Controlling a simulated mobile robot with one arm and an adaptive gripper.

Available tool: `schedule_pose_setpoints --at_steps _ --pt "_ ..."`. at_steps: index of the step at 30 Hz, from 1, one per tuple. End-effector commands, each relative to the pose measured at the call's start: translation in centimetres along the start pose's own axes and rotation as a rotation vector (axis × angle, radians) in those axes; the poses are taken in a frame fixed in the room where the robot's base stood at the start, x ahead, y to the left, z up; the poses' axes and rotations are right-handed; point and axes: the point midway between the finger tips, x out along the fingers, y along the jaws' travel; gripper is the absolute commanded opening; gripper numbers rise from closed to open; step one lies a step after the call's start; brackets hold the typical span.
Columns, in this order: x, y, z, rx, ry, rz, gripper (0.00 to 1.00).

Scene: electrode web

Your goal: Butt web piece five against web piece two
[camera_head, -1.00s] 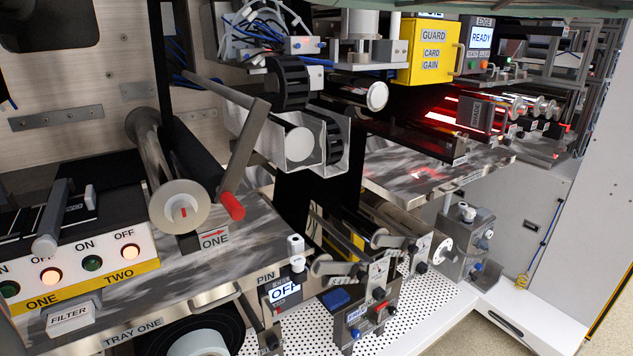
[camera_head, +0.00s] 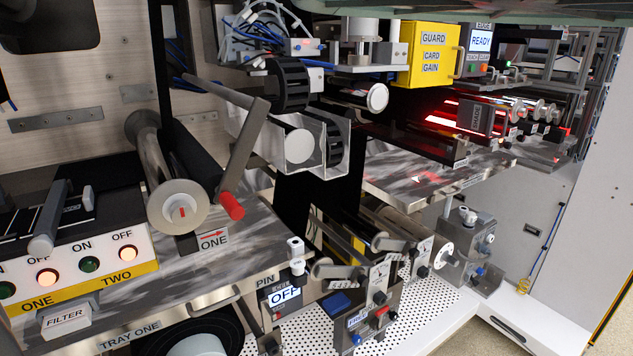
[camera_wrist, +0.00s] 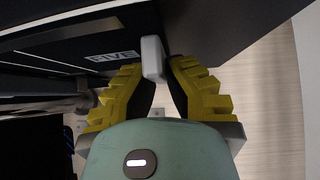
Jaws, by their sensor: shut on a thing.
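In the wrist view my gripper (camera_wrist: 156,74), with yellow ribbed fingers, is closed around a small pale tab (camera_wrist: 152,57). The tab stands at the edge of a dark flat piece, web piece five (camera_wrist: 82,52), with a white label reading FIVE. In the head view my gripper is not seen. I cannot pick out web piece two by any label. A dark piece with a small white label and a pale knob (camera_head: 88,197) lies on the left bench, but its number is not legible.
In the head view, a roller with a crank and red grip (camera_head: 232,206) stands on tray one (camera_head: 180,295). A switch box (camera_head: 75,270) is at left. A clear guard (camera_head: 312,145) and yellow guard box (camera_head: 429,52) are farther back. The perforated floor plate (camera_head: 440,300) has bare space.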

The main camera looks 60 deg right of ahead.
Motion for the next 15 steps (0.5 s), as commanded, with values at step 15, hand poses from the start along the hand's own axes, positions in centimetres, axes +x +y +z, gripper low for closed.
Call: schedule_pose_setpoints --at_steps 15 --pt "-0.04 -0.05 -0.02 -0.001 0.001 -0.001 0.37"
